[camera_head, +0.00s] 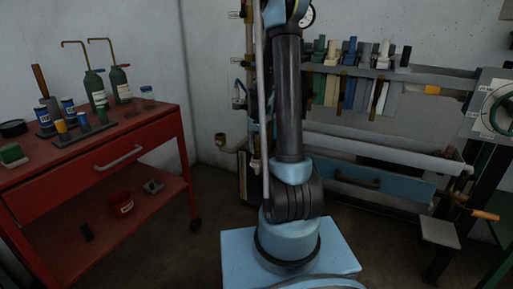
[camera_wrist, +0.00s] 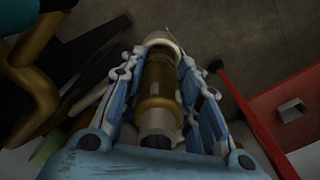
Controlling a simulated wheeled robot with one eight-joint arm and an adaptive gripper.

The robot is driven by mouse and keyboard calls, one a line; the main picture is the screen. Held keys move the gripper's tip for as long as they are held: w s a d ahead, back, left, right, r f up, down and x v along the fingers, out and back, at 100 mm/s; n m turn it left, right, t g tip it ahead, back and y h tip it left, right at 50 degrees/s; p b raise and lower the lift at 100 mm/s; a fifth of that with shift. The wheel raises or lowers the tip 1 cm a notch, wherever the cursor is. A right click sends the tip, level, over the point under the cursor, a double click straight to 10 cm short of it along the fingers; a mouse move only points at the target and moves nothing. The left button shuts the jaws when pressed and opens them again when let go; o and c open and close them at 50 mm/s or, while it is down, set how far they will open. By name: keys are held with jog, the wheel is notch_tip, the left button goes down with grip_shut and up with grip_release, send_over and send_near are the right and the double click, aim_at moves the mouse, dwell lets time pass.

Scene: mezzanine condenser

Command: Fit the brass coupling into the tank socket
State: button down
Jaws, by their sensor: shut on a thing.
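My gripper (camera_wrist: 162,78) shows in the wrist view with its blue fingers closed on both sides of the brass coupling (camera_wrist: 157,88). The coupling is a brass-coloured cylinder with a paler, greyish end nearest the camera and a pale rounded end at the fingertips. It lies lengthwise between the fingers. In the head view my arm rises out of the top of the picture, so the gripper and coupling are hidden there. I cannot make out the tank socket for certain in either view.
A red trolley (camera_head: 95,180) with bottles and cans stands at the left. A rack of coloured tools (camera_head: 350,75) and a blue drawer (camera_head: 375,188) are behind my arm. Thick brass-coloured piping (camera_wrist: 35,70) is close at the wrist view's left; red trolley parts (camera_wrist: 285,110) are right.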

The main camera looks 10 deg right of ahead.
aim_at(257, 151)
jog(key=shift+f, duration=1.6)
jog(key=c, duration=1.1)
grip_release()
notch_tip(257, 151, up, 12)
jog(key=shift+f, duration=0.1)
